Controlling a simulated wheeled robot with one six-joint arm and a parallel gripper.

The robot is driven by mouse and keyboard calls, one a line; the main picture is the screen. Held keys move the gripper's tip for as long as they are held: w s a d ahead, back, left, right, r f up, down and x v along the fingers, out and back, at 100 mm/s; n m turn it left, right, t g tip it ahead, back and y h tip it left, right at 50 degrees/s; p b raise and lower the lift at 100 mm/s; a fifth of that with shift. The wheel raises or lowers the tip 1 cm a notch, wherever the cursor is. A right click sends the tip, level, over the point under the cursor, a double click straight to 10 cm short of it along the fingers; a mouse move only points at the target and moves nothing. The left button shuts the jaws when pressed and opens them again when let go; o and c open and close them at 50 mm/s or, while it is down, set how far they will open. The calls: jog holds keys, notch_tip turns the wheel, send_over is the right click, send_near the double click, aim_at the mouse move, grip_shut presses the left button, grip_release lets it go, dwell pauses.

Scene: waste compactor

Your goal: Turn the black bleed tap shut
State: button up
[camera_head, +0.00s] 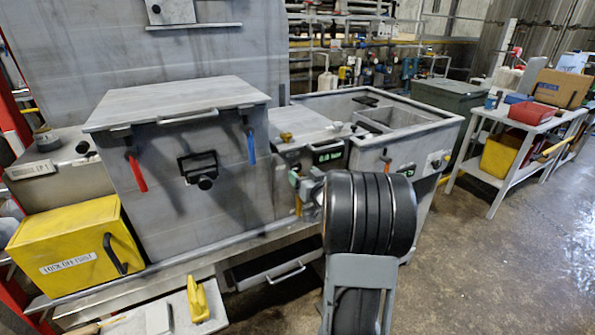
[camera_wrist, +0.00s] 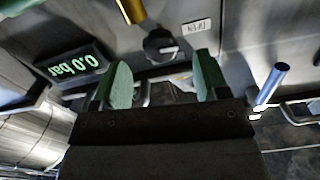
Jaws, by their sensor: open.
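The black bleed tap shows in the wrist view as a round dark knob (camera_wrist: 160,45) on a grey panel, with a small pale label (camera_wrist: 196,27) beside it. The label is too small to read surely. My gripper (camera_wrist: 164,80) is open, its two green fingers apart and nothing between them. The knob lies ahead of the fingertips, roughly centred across the gap; I cannot tell the exact distance. In the head view my gripper (camera_head: 305,184) is at the front of the middle unit, and it and my arm seem to hide the tap.
A 0.0 bar display (camera_wrist: 78,66) is left of the tap in the wrist view; a brass part (camera_wrist: 131,10) and a blue handle (camera_wrist: 272,82) are close by. In the head view, a red handle (camera_head: 137,173) and yellow box (camera_head: 75,248) stand left. Floor is open at right.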

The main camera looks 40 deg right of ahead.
aim_at(297, 169)
jog(key=shift+w+d, duration=0.15)
jog(key=shift+w, duration=0.75)
jog(key=shift+w+d, duration=0.1)
jog(key=shift+w, duration=0.8)
jog(key=shift+c, duration=0.5)
jog(key=shift+a, duration=0.1)
jog(key=c, duration=0.8)
